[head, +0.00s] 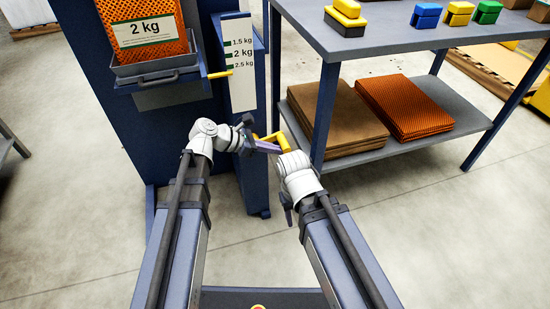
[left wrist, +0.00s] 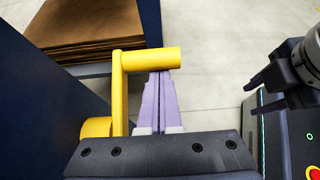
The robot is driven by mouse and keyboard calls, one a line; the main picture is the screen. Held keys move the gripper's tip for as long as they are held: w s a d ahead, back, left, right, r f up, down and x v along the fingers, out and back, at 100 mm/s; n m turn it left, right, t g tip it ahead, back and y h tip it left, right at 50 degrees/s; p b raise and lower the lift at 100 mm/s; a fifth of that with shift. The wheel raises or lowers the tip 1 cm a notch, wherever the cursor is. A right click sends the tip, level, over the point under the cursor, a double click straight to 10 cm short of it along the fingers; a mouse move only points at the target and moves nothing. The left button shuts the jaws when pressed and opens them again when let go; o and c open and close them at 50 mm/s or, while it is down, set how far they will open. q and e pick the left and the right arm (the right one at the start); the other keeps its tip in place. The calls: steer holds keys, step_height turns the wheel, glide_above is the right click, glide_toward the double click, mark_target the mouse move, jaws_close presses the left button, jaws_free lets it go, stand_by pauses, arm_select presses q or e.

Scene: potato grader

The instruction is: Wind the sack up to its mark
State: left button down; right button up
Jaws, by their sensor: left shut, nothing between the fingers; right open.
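The orange mesh sack (head: 165,58) with its 2 kg label sits in a grey carriage (head: 158,67) on the blue column. A yellow pointer (head: 219,74) beside a white scale (head: 243,90) stands just below the 2.5 kg line, lower than 2 kg. The yellow crank (head: 274,139) is low on the machine's right side; its arm and handle show in the left wrist view (left wrist: 150,60). My left gripper (head: 276,148) is shut and empty, its purple fingertips (left wrist: 161,73) at the crank handle; contact is unclear. My right gripper (left wrist: 258,95) is open and empty.
A table (head: 390,38) at the right bears yellow, blue and green blocks (head: 488,12). Its lower shelf (head: 440,135) holds brown sacks (head: 335,115) and orange mesh sacks (head: 405,105). A table leg (head: 324,120) stands close to the crank. The floor in front is clear.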

steer(key=shift+r+p, duration=0.55)
steer(key=shift+p, duration=0.35)
steer(key=shift+r, duration=0.1)
stand_by(1.0)
